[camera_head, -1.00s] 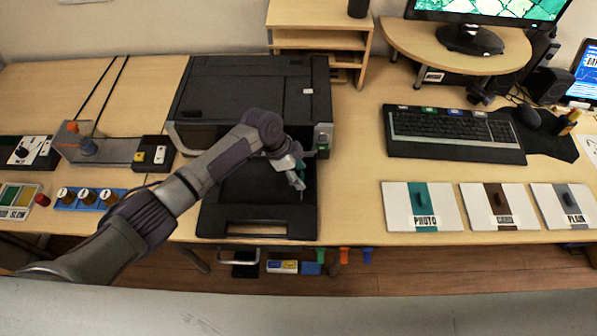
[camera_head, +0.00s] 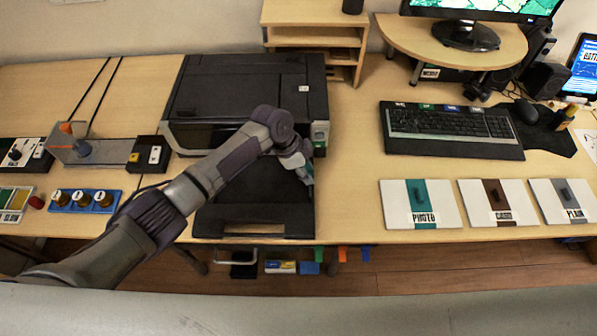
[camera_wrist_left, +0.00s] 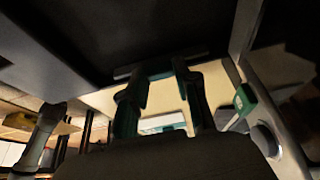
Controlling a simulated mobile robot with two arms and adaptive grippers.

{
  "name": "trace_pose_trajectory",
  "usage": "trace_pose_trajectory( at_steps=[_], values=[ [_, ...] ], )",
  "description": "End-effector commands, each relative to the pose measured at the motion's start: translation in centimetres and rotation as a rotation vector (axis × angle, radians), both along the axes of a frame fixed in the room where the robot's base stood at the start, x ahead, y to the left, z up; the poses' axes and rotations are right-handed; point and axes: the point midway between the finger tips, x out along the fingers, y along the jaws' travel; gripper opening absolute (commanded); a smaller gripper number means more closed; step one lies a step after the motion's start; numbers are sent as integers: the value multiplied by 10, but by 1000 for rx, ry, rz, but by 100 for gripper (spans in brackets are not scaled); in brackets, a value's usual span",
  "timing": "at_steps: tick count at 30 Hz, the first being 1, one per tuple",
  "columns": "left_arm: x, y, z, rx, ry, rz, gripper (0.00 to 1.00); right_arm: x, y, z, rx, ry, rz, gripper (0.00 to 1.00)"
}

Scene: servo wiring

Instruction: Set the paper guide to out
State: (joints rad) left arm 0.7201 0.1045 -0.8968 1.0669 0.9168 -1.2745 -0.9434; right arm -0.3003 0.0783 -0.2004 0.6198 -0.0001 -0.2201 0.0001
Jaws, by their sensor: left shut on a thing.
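The black printer (camera_head: 245,85) stands on the desk with its black paper tray (camera_head: 240,228) pulled out in front. My left gripper (camera_head: 307,178) reaches down at the right side of this tray. In the left wrist view, its two dark green fingers (camera_wrist_left: 162,88) stand a gap apart and are shut on a thin dark piece (camera_wrist_left: 155,70), which looks like the paper guide. The guide is hidden by the gripper and arm in the head view, so its exact setting cannot be told. My right gripper is not in view.
A green-marked button panel (camera_head: 320,132) is on the printer's right front, close to my gripper. Photo (camera_head: 420,204), card (camera_head: 497,203) and plain (camera_head: 562,202) packs lie to the right. The keyboard (camera_head: 450,130) is behind them. Desk between tray and packs is clear.

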Motion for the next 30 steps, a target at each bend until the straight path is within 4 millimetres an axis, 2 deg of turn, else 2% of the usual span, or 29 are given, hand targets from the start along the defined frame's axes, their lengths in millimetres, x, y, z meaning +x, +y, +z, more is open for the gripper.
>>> trace_pose_trajectory(
  at_steps=[5,6,9,10,21,25,30],
  values=[
    [0,1,0,1,-1,-1,0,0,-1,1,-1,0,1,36],
    [0,1,1,1,-1,-1,37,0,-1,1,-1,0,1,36],
    [0,1,1,1,0,-1,54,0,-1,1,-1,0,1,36],
    [0,1,1,1,0,-1,56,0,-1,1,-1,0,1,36],
    [1,4,6,1,-1,0,56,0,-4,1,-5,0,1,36],
    [1,12,24,0,-4,-1,56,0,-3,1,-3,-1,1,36],
    [1,26,59,1,-5,0,56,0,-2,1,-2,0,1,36]
  ],
)
